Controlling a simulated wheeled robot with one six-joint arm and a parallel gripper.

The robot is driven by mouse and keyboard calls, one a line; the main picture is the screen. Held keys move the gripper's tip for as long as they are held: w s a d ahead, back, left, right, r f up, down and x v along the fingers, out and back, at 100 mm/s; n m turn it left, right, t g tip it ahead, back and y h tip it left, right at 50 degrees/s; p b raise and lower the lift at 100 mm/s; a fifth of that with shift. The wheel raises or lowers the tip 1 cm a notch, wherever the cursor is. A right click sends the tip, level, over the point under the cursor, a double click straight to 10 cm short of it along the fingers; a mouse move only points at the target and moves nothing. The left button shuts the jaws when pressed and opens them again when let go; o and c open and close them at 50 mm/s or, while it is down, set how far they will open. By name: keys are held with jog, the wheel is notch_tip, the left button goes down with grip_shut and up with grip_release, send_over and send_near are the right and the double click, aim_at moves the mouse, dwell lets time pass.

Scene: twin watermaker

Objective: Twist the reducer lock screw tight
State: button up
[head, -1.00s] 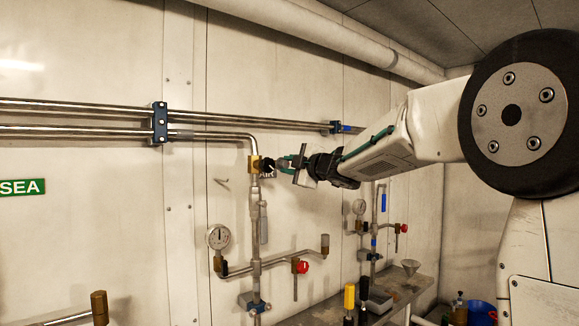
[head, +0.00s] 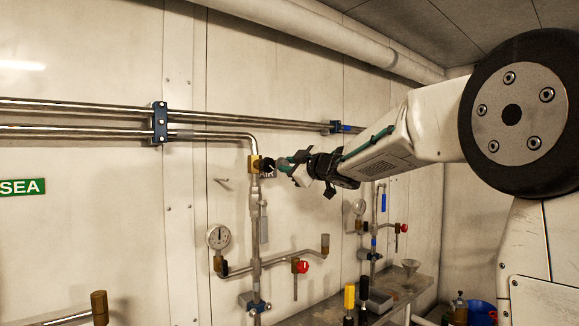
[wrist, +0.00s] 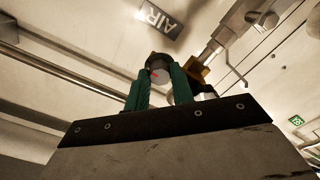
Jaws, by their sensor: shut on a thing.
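The reducer is a brass-yellow block (head: 254,163) on the vertical pipe below the elbow. Its lock screw, a dark round knob (head: 267,164), sticks out to the right. In the wrist view the knob (wrist: 158,63) shows a grey end face with a small red mark, and part of the brass block (wrist: 195,69) shows behind. My gripper (head: 281,163) reaches in from the right. Its green fingers (wrist: 160,80) stand on either side of the knob, shut on it. The finger contacts are partly hidden.
An AIR label (wrist: 160,19) is on the wall close behind the gripper. A pressure gauge (head: 218,237) and a red-handled valve (head: 301,266) are lower down. Steel pipes (head: 80,131) run along the wall at the left. The space below my forearm is open.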

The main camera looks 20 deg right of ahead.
jog(key=shift+f, duration=0.1)
jog(key=o, duration=1)
jog(key=v, duration=0.8)
